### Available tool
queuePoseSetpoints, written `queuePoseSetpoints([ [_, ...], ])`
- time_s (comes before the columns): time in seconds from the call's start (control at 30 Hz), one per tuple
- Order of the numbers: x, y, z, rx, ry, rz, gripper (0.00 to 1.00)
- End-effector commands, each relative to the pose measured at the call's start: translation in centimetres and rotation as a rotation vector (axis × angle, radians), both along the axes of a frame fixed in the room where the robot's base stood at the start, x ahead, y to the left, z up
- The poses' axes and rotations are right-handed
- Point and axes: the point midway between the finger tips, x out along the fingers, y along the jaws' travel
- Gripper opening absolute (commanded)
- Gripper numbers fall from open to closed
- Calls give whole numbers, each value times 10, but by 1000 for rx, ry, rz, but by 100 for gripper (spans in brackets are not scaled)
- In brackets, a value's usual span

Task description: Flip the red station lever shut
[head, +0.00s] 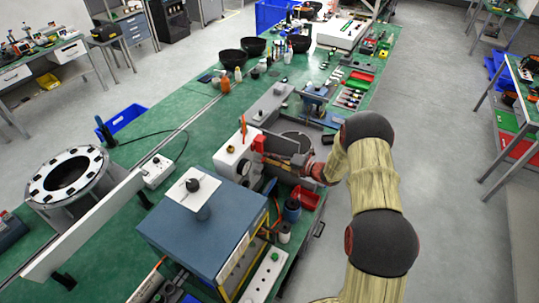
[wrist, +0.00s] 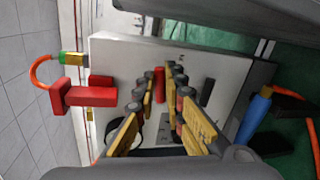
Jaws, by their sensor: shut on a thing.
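The station is a white-faced box (head: 238,153) on the green bench, with its white panel (wrist: 128,60) facing my gripper in the wrist view. A narrow red lever (wrist: 159,82) shows against the panel, between my fingers. My gripper (wrist: 166,88) has its dark, yellow-sided fingers a short way apart, closed about this red piece. Its exact contact with the fingertips is partly hidden. In the head view my gripper (head: 268,152) is at the right side of the station. A larger red T-shaped part (wrist: 82,95) sticks out left of the fingers in the wrist view.
An orange cable (wrist: 40,72) loops beside the red T-shaped part. A blue-topped box (head: 200,225) stands close in front of the station. A red bin (head: 303,195) and a dark blue container (head: 292,211) are near the bench's right edge. A blue-handled tool (wrist: 257,107) lies right of the panel.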

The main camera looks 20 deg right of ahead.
Motion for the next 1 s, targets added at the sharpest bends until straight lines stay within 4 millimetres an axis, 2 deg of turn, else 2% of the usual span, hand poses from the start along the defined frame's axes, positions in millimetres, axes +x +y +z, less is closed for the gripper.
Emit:
queuePoseSetpoints([
  [0.4,2,-2,-7,137,138,-2,0],
  [0.97,1,-2,-9,157,160,-2,0],
  [1.0,1,-2,-9,157,160,-2,12],
])
